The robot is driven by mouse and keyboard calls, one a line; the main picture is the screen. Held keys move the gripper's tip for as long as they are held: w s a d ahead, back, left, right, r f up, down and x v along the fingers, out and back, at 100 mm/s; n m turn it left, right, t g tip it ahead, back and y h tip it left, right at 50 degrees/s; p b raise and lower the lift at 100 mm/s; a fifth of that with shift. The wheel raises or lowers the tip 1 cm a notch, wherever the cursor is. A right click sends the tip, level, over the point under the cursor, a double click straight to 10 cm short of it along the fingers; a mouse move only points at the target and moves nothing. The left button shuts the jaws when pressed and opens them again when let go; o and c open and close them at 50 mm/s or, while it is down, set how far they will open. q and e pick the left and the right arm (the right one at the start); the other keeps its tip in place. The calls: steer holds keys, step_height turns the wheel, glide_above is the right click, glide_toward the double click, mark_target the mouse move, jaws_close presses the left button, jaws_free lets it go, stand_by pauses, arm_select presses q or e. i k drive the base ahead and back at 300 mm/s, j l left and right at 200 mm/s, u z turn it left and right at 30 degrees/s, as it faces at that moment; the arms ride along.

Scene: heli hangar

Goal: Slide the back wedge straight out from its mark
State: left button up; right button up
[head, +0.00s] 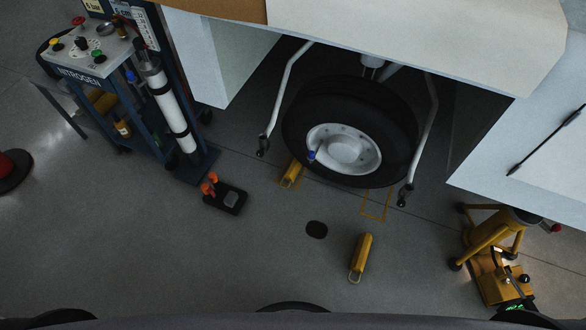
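A yellow wedge (293,172) lies on the floor against the lower left side of the black tyre (300,115); part of it is hidden by the tyre. A second yellow wedge (363,250), with a loop handle at its near end, lies on open floor nearer to me, apart from the tyre. A yellow outlined mark (376,218) on the floor at the tyre's lower right holds no wedge. I cannot tell from this view which wedge is the back one. Neither of my grippers is in view.
A nitrogen cart (85,75) stands at upper left, with a black tray (225,198) holding orange items beside it. A yellow jack (495,245) stands at right. White panels (370,35) overhang the wheel. The floor around the nearer wedge is mostly clear.

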mark_target(291, 174)
steer(key=i+j, duration=0.15)
steer(key=j, duration=0.2)
steer(key=i+j+z, duration=0.1)
steer(key=j, duration=0.25)
steer(key=i+j, duration=0.15)
steer(key=j, duration=0.2)
steer(key=i+j, duration=0.1)
steer(key=j, duration=0.3)
steer(key=i+j+z, duration=0.1)
steer(key=j, duration=0.25)
steer(key=i+j, duration=0.15)
steer(key=j, duration=0.2)
steer(key=z, duration=0.05)
